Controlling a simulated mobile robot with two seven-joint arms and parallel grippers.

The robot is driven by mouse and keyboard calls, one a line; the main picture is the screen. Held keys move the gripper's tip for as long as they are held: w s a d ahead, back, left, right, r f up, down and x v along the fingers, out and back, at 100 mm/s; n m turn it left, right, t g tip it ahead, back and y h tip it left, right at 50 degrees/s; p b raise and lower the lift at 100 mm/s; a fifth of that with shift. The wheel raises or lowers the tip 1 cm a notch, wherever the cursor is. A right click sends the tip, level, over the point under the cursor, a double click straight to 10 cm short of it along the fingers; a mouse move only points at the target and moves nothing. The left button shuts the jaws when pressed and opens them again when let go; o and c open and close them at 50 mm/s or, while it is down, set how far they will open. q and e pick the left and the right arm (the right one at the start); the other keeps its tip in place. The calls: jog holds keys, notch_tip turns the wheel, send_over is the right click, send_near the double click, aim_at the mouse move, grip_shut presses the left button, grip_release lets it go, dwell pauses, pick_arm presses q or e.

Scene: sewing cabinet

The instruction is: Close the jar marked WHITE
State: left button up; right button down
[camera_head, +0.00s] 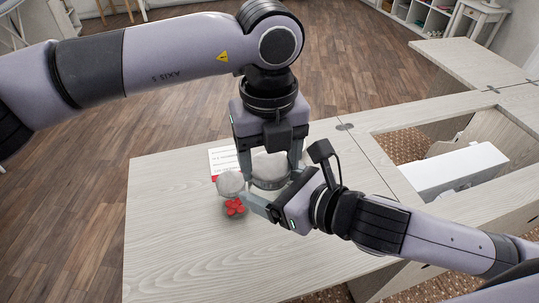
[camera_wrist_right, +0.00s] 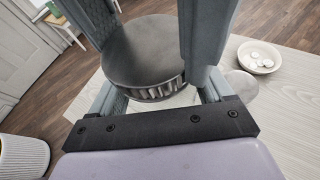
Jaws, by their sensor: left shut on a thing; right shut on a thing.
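A round grey jar lid (camera_wrist_right: 147,50) with a ribbed edge shows large in the right wrist view. It sits between my grippers, and the same grey round top shows in the head view (camera_head: 270,166). My left gripper (camera_head: 272,160) comes down from above, its fingers shut on the lid's two sides. My right gripper (camera_head: 270,190) reaches in from the right, lower down, its fingers shut around the jar. The jar's body is mostly hidden by lid and fingers. I cannot read its label, nor tell whether the lid is tight.
A pale rounded thing (camera_head: 230,183) and red pieces (camera_head: 235,207) lie close left of the grippers. A printed card (camera_head: 228,160) is behind them. A bowl (camera_wrist_right: 258,58) holds white pieces. The tabletop (camera_head: 175,245) is clear at the front left.

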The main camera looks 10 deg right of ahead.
pick_arm(q)
jog(key=shift+m, duration=1.7)
jog(key=shift+a, duration=0.1)
jog(key=o, duration=1.2)
jog(key=shift+c, duration=0.2)
jog(key=shift+d, duration=0.2)
jog(key=shift+r, duration=0.15)
notch_tip(320, 180, up, 4)
jog(key=shift+r, duration=0.15)
jog(key=shift+a, duration=0.1)
jog(key=shift+c, duration=0.2)
